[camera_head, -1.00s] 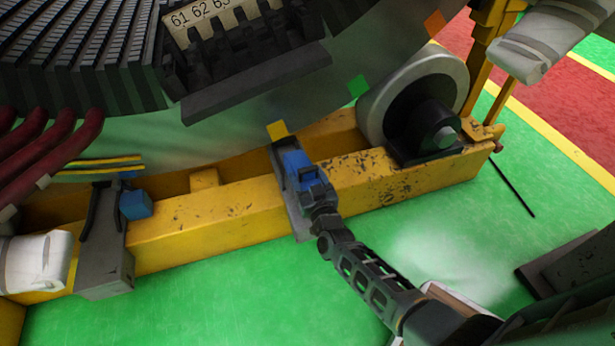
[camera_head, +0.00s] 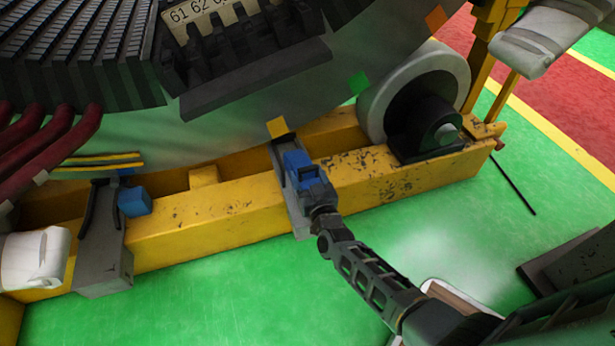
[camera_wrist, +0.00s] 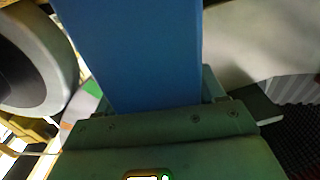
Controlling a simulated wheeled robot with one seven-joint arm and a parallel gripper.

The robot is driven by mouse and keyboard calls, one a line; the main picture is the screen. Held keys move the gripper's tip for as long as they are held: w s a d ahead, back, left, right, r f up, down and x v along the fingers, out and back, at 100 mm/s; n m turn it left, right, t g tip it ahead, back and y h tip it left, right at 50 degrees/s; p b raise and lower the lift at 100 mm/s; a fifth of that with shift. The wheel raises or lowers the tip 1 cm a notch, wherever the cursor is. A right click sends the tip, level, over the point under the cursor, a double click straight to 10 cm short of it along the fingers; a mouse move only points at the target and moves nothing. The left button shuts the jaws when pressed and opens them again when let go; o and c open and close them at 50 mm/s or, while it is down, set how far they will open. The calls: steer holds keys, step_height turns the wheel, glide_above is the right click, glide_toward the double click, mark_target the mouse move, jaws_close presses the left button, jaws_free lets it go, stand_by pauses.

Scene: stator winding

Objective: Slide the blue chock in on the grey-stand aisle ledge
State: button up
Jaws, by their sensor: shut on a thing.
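My gripper (camera_head: 309,184) is shut on a blue chock (camera_head: 294,160) on the narrow grey ledge (camera_head: 283,150) that crosses the yellow beam, below the big drum. The ledge's upright end rises beyond the chock, near a yellow square marker. In the wrist view the blue chock (camera_wrist: 135,50) fills the upper middle, in front of my gripper body. The fingertips are hard to make out. I cannot tell whether the chock touches the drum. A second blue chock (camera_head: 134,202) sits at the left, beside another grey stand (camera_head: 102,260).
The yellow beam (camera_head: 220,213) runs under the drum (camera_head: 220,125). A roller wheel (camera_head: 378,92) with a black bearing block stands at its right. Red cables (camera_head: 50,150) and a white wrapped part (camera_head: 35,258) are at the left. The green floor in front is mostly clear.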

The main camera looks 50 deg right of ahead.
steer(key=shift+w+d, duration=0.1)
steer(key=shift+w, duration=0.05)
steer(key=shift+b+x, duration=0.45)
steer(key=shift+x, duration=0.4)
steer(key=o, duration=1.2)
steer(key=shift+o, duration=0.2)
steer(key=shift+f, duration=0.1)
steer(key=p+v, duration=0.3)
steer(key=v, duration=0.3)
steer(key=shift+s+a, duration=0.2)
steer(key=shift+s, duration=0.05)
steer(key=shift+s+a, duration=0.35)
steer(key=shift+s, duration=0.15)
